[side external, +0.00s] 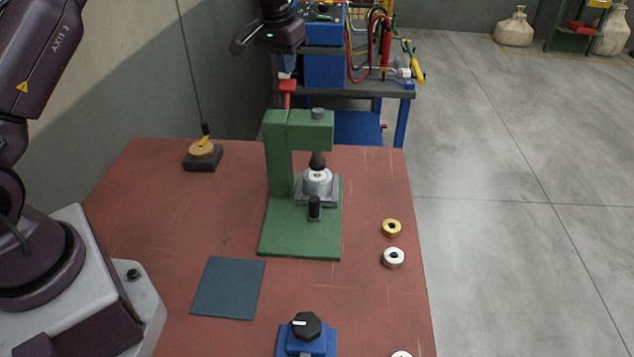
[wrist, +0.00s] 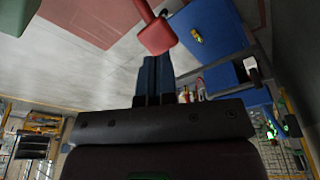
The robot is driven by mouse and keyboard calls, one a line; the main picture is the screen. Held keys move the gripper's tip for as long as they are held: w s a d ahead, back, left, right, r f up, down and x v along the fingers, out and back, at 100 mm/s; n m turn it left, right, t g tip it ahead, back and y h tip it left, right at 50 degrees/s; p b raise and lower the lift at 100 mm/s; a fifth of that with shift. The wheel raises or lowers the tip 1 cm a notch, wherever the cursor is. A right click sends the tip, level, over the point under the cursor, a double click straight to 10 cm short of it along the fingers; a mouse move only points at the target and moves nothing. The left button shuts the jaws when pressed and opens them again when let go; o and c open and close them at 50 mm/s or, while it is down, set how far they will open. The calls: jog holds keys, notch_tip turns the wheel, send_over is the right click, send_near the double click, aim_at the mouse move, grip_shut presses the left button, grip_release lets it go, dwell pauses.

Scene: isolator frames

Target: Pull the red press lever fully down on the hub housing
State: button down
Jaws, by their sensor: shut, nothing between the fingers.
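The green press (side external: 280,150) stands on the red-brown table, and its green body also shows at the top left of the wrist view (wrist: 14,15). Its red lever (side external: 287,87) sticks up behind the press head, with a block-shaped red end (wrist: 157,36) at the top of the wrist view. My gripper (side external: 287,68) is shut and empty, its blue fingers (wrist: 154,62) pointing at the lever end from just above it. I cannot tell whether they touch. A silver hub housing (side external: 317,180) sits under the press ram (side external: 318,160).
A blue cart (side external: 358,125) with hoses and tools stands behind the table, close to my gripper. A brass ring (side external: 391,228) and a silver ring (side external: 393,258) lie to the right. A dark mat (side external: 228,288) and a blue knob box (side external: 307,340) are at the front.

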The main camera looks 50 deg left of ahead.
aim_at(288, 79)
jog(key=shift+f, duration=0.1)
jog(key=shift+s+x, duration=0.2)
jog(key=shift+x, duration=0.85)
jog(key=shift+f, duration=0.1)
jog(key=shift+w+a+f, duration=0.25)
jog(key=shift+f, duration=0.25)
jog(key=shift+w+a+f, duration=0.25)
jog(key=shift+f, duration=0.25)
jog(key=shift+a+x, duration=0.15)
jog(key=shift+x, duration=0.5)
jog(key=shift+a+x, duration=0.15)
jog(key=shift+x, duration=0.5)
jog(key=shift+w+r, duration=0.1)
